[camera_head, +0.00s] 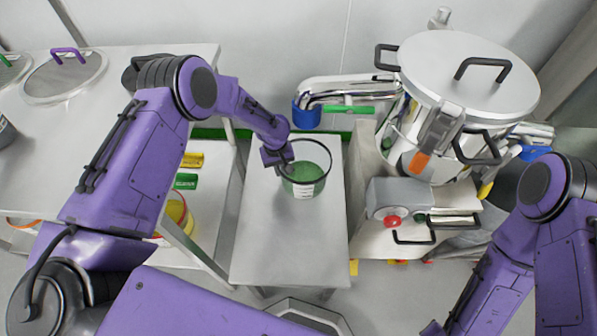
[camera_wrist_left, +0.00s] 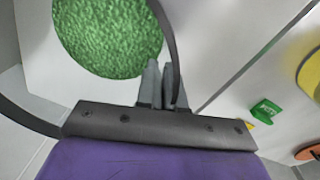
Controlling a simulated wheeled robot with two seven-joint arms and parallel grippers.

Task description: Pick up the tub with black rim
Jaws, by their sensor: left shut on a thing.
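The tub with black rim (camera_head: 305,188) is clear-walled and holds green granules. It is upright at the back of the narrow grey table (camera_head: 285,245); I cannot tell whether its base touches the top. My left gripper (camera_head: 285,164) is at the tub's left side, shut on its rim. In the left wrist view, the fingers of my left gripper (camera_wrist_left: 163,88) pinch the dark rim (camera_wrist_left: 168,30), with the green granules (camera_wrist_left: 108,35) beside them. My right arm is at the lower right of the head view, and its gripper is out of the picture.
A large steel vessel (camera_head: 465,75) with a lid and handles stands right of the table, with a grey box (camera_head: 400,200) bearing a red button below it. A steel pipe (camera_head: 340,88) runs behind the tub. A bench (camera_head: 120,110) is at left. The table's front is clear.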

